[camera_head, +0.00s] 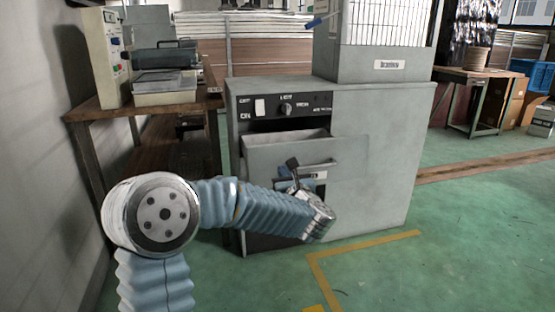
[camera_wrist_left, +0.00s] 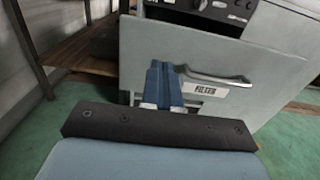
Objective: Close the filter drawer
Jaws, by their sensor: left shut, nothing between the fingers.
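The filter drawer (camera_head: 285,151) is a grey drawer in the front of a grey cabinet (camera_head: 375,150), and it stands pulled out below the control panel. In the left wrist view its front (camera_wrist_left: 230,68) carries a metal handle (camera_wrist_left: 215,77) and a white label reading FILTER (camera_wrist_left: 203,90). My left gripper (camera_head: 289,168) is shut and empty, in front of the drawer front by the handle's left end. In the wrist view the blue fingers (camera_wrist_left: 157,72) overlap the drawer front; I cannot tell whether they touch it. My right gripper is not in view.
A control panel (camera_head: 285,106) with a knob sits above the drawer. A wooden bench (camera_head: 150,107) with equipment stands left of the cabinet. Green floor with yellow lines (camera_head: 365,243) is clear at the right. Another table (camera_head: 475,75) stands far right.

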